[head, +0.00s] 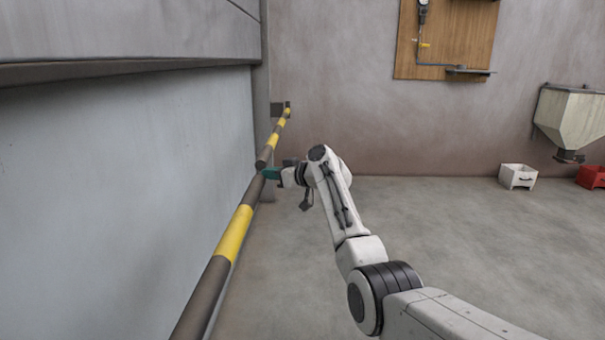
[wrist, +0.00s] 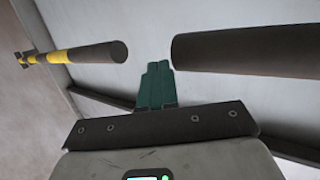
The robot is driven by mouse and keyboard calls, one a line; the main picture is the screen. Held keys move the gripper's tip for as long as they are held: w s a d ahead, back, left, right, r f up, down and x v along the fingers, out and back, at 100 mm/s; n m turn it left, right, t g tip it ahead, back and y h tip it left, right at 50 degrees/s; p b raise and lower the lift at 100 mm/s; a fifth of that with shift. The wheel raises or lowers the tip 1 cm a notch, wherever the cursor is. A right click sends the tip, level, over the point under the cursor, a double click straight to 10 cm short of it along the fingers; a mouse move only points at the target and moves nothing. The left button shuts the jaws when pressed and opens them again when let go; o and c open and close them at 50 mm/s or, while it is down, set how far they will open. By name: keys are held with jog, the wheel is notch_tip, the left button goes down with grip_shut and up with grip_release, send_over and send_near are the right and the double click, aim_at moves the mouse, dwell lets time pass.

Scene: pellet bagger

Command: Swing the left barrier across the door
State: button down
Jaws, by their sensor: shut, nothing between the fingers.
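Two black-and-yellow barrier bars run along the front of the grey door (head: 110,190) at the left of the head view. The near bar (head: 234,232) and the far bar (head: 277,135) lie almost in line, their free ends close together. In the wrist view a small gap parts the end of the left-hand bar (wrist: 85,54) from that of the right-hand bar (wrist: 240,50). I cannot tell which is the task's left barrier. My gripper (head: 266,174), with green fingers (wrist: 156,82), is shut and empty beside that gap. Whether it touches a bar is unclear.
A post (head: 262,110) stands at the door's far edge. A wooden board (head: 440,45) hangs on the back wall. A hopper (head: 570,120), a white bin (head: 517,177) and a red bin (head: 592,177) are at the right. The floor between is clear.

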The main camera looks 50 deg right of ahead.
jog(key=s+d+r+p, duration=0.1)
jog(key=s+d+p, duration=0.1)
jog(key=s+d, duration=0.4)
jog(key=d, duration=0.3)
jog(key=shift+s+d+r, duration=0.15)
jog(key=shift+s+r, duration=0.25)
